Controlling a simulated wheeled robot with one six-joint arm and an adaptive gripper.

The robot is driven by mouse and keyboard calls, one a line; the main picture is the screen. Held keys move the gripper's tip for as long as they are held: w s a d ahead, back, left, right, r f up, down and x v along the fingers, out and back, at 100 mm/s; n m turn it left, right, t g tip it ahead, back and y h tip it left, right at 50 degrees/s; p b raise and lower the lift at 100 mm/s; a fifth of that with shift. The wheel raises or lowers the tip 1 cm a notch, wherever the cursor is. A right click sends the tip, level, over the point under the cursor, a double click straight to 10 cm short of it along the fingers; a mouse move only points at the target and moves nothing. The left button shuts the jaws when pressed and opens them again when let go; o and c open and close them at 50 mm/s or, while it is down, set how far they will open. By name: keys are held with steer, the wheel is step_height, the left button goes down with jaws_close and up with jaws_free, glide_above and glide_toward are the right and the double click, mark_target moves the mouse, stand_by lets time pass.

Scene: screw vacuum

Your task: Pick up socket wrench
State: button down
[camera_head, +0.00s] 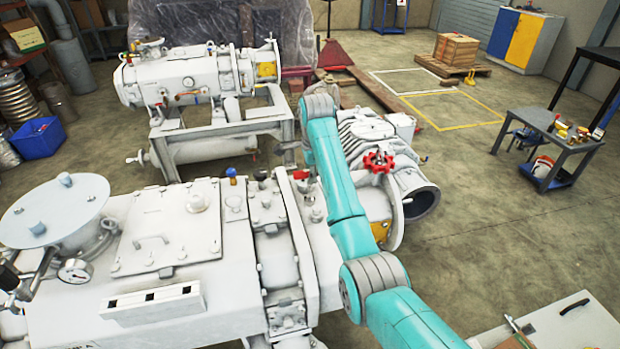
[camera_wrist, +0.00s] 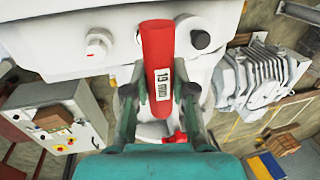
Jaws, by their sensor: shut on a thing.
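The socket wrench (camera_wrist: 157,50) shows in the wrist view as a red handle with a white label reading "19 mm". My gripper (camera_wrist: 158,92) is shut on it, with one finger on each side of the handle. The handle points up in the picture, in front of white machinery. In the head view my teal arm reaches away over the white machine, and neither my gripper nor the wrench can be made out there.
A large white vacuum machine (camera_head: 170,235) fills the front left, with a red handwheel (camera_head: 378,162) to the right of my arm. A grey table (camera_head: 550,132) stands at the right.

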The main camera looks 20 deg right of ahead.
steer(key=shift+r, duration=0.1)
step_height(320, 180, up, 10)
steer(key=shift+f, duration=0.1)
stand_by(0.3)
steer(key=shift+a, duration=0.1)
